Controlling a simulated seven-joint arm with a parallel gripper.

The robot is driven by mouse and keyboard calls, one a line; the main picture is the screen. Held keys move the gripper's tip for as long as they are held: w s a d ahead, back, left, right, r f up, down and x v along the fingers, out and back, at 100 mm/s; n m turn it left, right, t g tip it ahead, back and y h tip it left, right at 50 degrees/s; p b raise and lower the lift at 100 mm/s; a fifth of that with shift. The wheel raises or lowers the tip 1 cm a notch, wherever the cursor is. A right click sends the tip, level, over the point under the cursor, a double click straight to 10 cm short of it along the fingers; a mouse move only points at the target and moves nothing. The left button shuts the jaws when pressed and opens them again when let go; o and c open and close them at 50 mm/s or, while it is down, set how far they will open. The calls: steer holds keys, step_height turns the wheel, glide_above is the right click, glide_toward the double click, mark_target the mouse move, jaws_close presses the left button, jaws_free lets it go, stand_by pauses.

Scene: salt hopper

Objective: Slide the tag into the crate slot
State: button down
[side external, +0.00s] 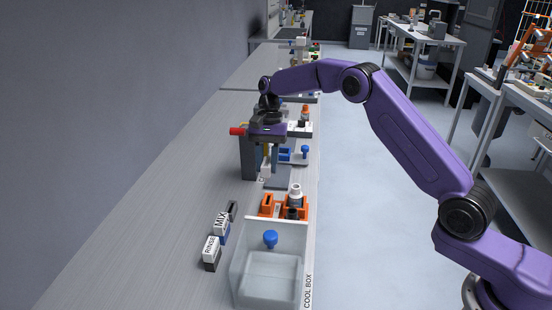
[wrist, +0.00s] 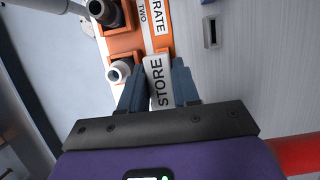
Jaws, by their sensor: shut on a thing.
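My gripper (wrist: 157,80) is shut on a white tag (wrist: 159,80) marked STORE, held between its two blue-grey fingers. In the side view, my gripper (side external: 270,165) points down above the bench, beyond the orange crate (side external: 267,207); the tag cannot be made out clearly there. In the wrist view, the orange crate (wrist: 128,42) lies past the tag, with a white strip reading RATE and TWO, and bottles in it. The tag's far end overlaps the crate in this view. I cannot tell whether they touch, and the slot's opening is not clear.
Tags marked MIX (side external: 221,222) and RINSE (side external: 210,248) stand at the left. A small dark slotted holder (wrist: 211,32) is right of the crate in the wrist view. A clear cool box (side external: 268,285) is in front. A grey post (side external: 248,158) stands beside my gripper.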

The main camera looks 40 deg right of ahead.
mark_target(267, 180)
steer(key=shift+f, duration=0.1)
stand_by(0.3)
steer(key=shift+f, duration=2.8)
steer(key=shift+f, duration=1.9)
steer(key=shift+c, duration=1.3)
jaws_free()
steer(key=shift+r, duration=0.1)
steer(key=shift+v, duration=2.95)
